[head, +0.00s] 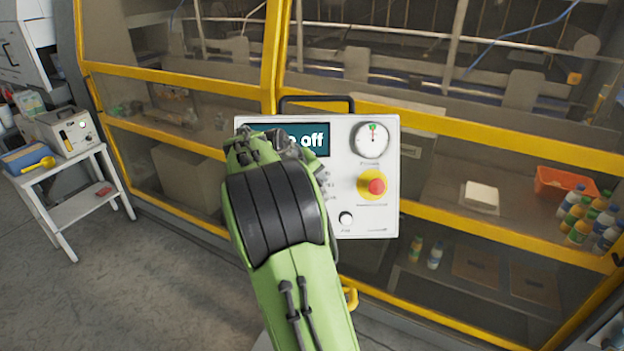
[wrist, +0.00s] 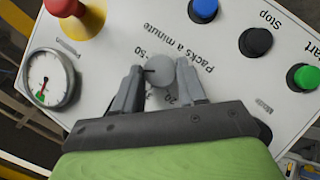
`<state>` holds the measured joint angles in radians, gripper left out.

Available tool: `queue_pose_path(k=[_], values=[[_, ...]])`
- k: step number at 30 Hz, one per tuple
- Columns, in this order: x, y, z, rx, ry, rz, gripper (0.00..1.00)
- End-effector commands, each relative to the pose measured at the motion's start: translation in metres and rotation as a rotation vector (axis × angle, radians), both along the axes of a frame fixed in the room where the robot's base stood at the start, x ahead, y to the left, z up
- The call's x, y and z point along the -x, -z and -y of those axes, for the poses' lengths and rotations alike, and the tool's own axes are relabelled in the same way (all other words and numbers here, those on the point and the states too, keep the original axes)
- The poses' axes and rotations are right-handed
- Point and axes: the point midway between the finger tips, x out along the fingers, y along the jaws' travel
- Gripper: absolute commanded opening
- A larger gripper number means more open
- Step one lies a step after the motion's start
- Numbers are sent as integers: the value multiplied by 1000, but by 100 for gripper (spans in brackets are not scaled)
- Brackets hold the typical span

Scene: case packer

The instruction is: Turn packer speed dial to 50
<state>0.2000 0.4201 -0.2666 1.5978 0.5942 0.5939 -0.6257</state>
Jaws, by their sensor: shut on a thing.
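The packer speed dial (wrist: 162,80) is a grey round knob on the white control panel (wrist: 110,28), below the words "Packs a minute" in the wrist view. My gripper (wrist: 161,69) is shut on it, one finger on each side. A dark mark shows on the knob's edge beside the left finger, near the "50" print. A "20" print shows by the right finger, and other scale numbers are covered. In the head view my green arm hides the dial and fingertips.
The panel also has a round gauge (head: 372,140), a red emergency button (head: 376,187) and a small knob (head: 346,218). Blue (wrist: 204,9), black (wrist: 256,42) and green (wrist: 304,77) buttons sit close to my gripper. Yellow-framed guards (head: 180,75) stand behind.

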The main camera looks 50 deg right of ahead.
Motion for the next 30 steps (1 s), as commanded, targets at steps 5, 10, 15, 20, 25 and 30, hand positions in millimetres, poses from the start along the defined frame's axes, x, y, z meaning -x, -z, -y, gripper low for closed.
queue_pose_path(k=[5, 10, 15, 20, 25, 30], values=[[1, -2, 3, -101, 87, 106, 10], [2, -2, 5, -197, 166, 203, 10], [3, -2, 7, -284, 239, 290, 10], [4, -2, 7, -352, 293, 356, 10], [4, -3, 8, -404, 334, 406, 10], [4, -3, 8, -435, 357, 434, 10]])
